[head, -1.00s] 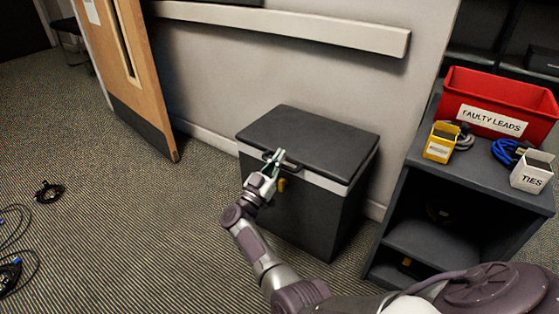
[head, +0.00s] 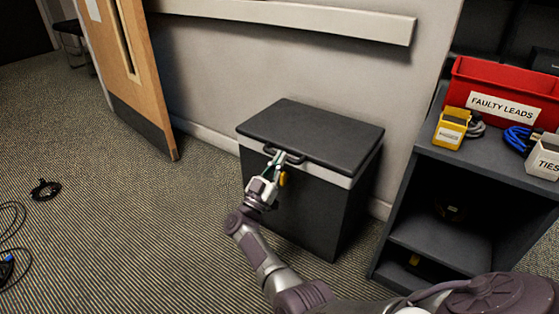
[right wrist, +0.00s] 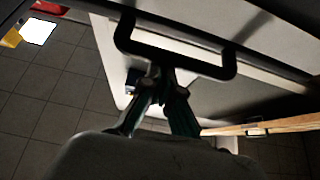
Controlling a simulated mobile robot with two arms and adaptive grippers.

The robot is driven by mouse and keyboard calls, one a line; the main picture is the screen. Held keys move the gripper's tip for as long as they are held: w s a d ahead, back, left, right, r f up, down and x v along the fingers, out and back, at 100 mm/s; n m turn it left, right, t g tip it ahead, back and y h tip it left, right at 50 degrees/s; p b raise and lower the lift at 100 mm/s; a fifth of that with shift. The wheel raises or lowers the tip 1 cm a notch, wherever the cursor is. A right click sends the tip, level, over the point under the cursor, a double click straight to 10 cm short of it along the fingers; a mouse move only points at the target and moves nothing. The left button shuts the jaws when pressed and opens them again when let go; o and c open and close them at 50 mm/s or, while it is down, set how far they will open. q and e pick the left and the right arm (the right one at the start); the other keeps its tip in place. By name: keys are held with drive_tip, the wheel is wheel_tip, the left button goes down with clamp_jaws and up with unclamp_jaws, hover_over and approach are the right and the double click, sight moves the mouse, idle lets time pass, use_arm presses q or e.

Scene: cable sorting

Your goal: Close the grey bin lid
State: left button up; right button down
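The grey bin (head: 310,212) stands on the floor against the wall. Its dark lid (head: 318,130) lies flat over the pale rim band, with no clear gap visible. A bar handle (head: 296,158) sticks out from the lid's front edge; the handle also shows large in the right wrist view (right wrist: 180,52). My right gripper (head: 278,157) is at the front of the bin, its tips right at the handle. My left gripper is not in view.
A dark shelf unit (head: 480,180) stands right of the bin, holding a red tub (head: 510,90), a yellow box (head: 450,128) and a white box (head: 545,157). A wooden door (head: 135,70) stands left. Cables (head: 45,189) lie on the floor at left.

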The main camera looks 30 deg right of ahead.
drive_tip(key=shift+s+f, duration=0.1)
drive_tip(key=shift+f, duration=0.4)
drive_tip(key=v, duration=0.7)
drive_tip(key=shift+a+r, duration=0.2)
drive_tip(key=shift+r, duration=0.05)
